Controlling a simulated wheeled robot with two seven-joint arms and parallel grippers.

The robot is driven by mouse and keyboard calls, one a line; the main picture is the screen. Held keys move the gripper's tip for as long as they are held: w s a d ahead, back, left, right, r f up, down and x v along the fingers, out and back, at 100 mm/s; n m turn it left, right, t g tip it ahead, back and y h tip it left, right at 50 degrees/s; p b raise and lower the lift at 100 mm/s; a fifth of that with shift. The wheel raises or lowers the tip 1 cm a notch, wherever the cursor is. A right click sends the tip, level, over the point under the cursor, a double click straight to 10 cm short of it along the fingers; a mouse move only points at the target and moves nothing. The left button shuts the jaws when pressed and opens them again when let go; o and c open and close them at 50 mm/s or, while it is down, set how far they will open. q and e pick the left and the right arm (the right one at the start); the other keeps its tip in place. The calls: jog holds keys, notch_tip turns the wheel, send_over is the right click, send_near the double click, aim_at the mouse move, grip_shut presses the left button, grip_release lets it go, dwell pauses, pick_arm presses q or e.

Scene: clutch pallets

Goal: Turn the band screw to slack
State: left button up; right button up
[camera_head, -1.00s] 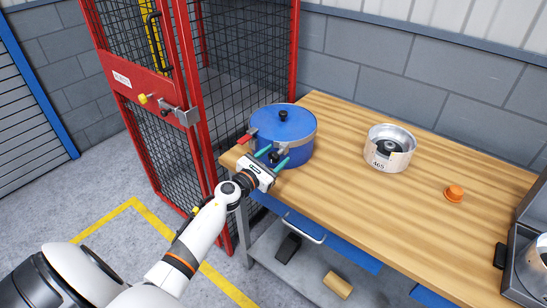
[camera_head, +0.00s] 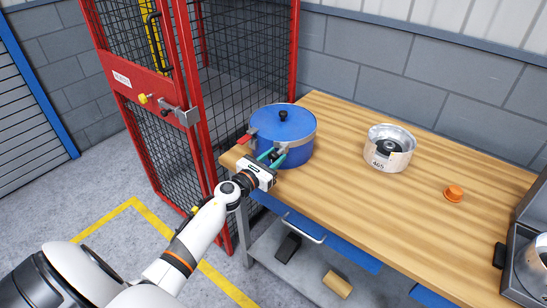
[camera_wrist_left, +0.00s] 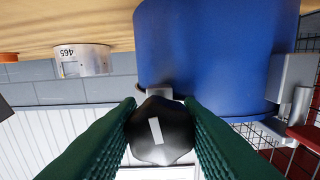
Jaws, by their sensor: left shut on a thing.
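A blue lidded drum (camera_head: 284,130) stands on the left end of the wooden bench, with a metal band round it and a red lever (camera_head: 244,139) on its left side. The band screw's black knob (camera_wrist_left: 160,132) carries a white mark and sits at the drum's front. The drum (camera_wrist_left: 205,50) appears upside down in the left wrist view. My left gripper (camera_head: 274,154) reaches the front of the drum, and its green fingers are shut on the knob from both sides. The fingers mostly hide the knob in the head view. My right gripper is not in view.
A silver canister labelled 465 (camera_head: 390,149) and an orange cap (camera_head: 454,193) stand farther right on the bench (camera_head: 340,190). A red-framed mesh cage (camera_head: 165,95) stands at the left. A grey bin (camera_head: 528,262) is at the right edge.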

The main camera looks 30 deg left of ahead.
pick_arm(q)
jog(key=n, duration=0.4)
jog(key=shift+n, duration=0.3)
jog(key=n+p, duration=0.1)
jog(key=n, duration=0.3)
jog(key=shift+n, duration=0.3)
jog(key=n, duration=0.4)
jog(key=shift+n+p, duration=0.3)
jog(key=shift+p, duration=0.1)
jog(key=n+p, duration=0.1)
jog(key=n, duration=0.3)
jog(key=shift+d, duration=0.1)
jog(key=n+p, duration=0.1)
jog(key=n, duration=0.4)
jog(key=shift+r, duration=0.1)
jog(key=n+p, duration=0.1)
jog(key=n, duration=0.2)
jog(key=shift+n, duration=0.3)
jog(key=n, duration=0.3)
jog(key=shift+n, duration=0.3)
jog(key=shift+n+p, duration=0.5)
jog(key=shift+n, duration=1.6)
